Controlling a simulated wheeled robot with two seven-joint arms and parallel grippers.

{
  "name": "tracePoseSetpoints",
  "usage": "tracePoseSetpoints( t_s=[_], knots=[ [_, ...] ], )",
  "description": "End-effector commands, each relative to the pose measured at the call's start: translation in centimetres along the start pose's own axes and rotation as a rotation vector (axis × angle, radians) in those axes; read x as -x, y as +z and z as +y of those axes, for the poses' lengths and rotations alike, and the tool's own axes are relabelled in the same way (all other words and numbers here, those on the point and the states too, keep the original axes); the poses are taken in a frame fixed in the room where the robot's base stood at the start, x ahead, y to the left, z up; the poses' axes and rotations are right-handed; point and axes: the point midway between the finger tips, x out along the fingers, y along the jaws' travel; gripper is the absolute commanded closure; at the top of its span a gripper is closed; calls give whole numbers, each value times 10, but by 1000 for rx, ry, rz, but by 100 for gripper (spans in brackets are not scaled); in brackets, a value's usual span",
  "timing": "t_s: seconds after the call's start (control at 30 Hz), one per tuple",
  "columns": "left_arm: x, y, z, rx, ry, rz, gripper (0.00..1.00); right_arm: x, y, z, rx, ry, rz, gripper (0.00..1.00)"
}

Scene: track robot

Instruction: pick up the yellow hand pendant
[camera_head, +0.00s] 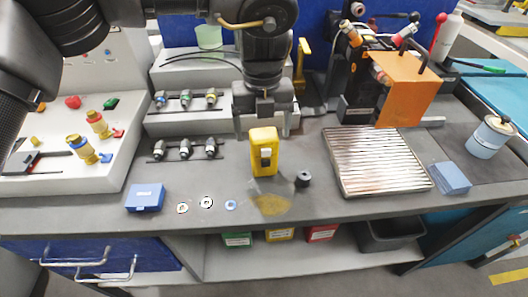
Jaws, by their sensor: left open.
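The yellow hand pendant (264,156) stands upright near the middle of the grey bench, with a small pale and dark panel on its front. My left gripper (264,132) points down from above, directly over the pendant. It is open, with one finger to each side of the pendant's top and a gap visible on both sides. I cannot tell whether the fingertips reach down past its top edge. My right gripper is not in view.
A black knob (303,179) stands just right of the pendant, and a ribbed metal plate (377,162) lies farther right. A blue box (145,197) and several small discs lie front left. Racks of tool holders (185,149) stand left. An orange-plated fixture (405,85) stands back right.

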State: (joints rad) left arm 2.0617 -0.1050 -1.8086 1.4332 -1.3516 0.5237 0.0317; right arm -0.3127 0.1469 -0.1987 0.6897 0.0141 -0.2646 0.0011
Motion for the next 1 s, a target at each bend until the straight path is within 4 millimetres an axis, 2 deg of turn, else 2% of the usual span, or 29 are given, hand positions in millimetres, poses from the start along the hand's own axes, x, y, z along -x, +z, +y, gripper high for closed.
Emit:
tracePoseSetpoints(
  t_s=[0.13, 0.4, 0.7, 1.0],
  knots=[
    [-9, 1, -1, 0, 0, 1, 18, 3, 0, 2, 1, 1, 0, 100],
    [-46, 3, -2, 2, 0, 1, 18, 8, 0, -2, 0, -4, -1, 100],
    [-52, 3, -2, 1, -1, -1, 18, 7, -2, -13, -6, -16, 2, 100],
    [-51, 3, -2, 1, 0, -1, 56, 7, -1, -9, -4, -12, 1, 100]
  ],
)
